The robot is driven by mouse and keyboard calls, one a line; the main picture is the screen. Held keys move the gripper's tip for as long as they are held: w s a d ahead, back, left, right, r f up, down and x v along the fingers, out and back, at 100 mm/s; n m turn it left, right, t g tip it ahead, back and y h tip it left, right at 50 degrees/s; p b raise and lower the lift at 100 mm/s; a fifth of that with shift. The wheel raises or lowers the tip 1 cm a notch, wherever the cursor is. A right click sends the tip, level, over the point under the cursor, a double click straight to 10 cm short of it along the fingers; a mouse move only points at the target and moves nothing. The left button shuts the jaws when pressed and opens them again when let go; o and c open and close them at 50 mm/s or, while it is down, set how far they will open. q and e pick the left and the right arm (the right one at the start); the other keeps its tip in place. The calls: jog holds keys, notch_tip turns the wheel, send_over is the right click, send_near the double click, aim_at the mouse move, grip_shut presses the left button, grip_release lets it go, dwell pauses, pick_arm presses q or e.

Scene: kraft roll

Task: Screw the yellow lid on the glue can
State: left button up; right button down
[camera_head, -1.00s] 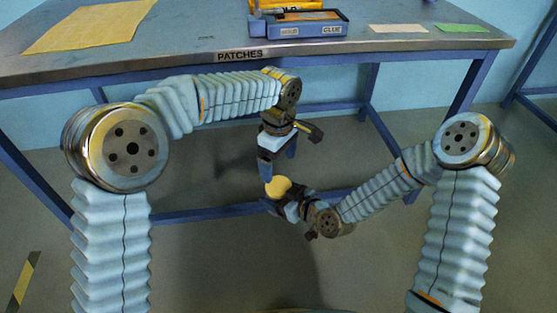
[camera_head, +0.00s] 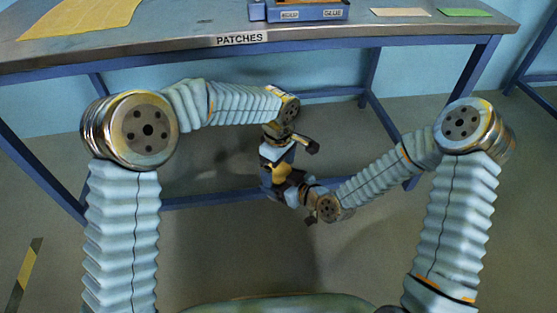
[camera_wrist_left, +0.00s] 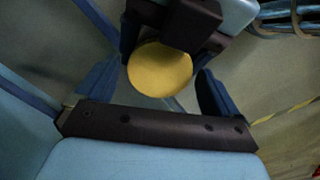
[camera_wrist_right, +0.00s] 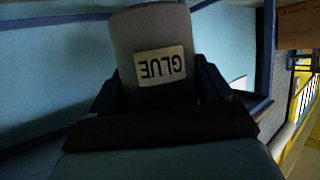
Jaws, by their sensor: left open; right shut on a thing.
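The grey can (camera_wrist_right: 155,45) with a white GLUE label fills the middle of the right wrist view, the lettering upside down. My right gripper (camera_wrist_right: 157,88) is shut on its sides. The round yellow lid (camera_wrist_left: 160,70) shows face-on in the left wrist view, beside the dark body of the right gripper. My left gripper (camera_wrist_left: 157,90) is open, one blue finger on each side of the lid, with gaps showing. In the head view the left gripper (camera_head: 278,174) hides most of the lid. The can under the lid is hidden, so I cannot tell how the lid sits on it.
Both grippers are in free air in front of a metal-topped bench (camera_head: 400,37) labelled PATCHES. On it are a blue tray (camera_head: 310,13), a large yellow sheet (camera_head: 85,17), a cream card (camera_head: 400,12) and a green card (camera_head: 463,12). Blue bench rails run behind the arms.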

pick_arm(q)
jog(key=shift+c, duration=0.3)
jog(key=c, duration=1)
jog(key=m, duration=0.4)
jog(key=shift+m, duration=0.4)
jog(key=m, duration=0.5)
jog(key=o, duration=1.1)
jog(key=shift+o, duration=0.2)
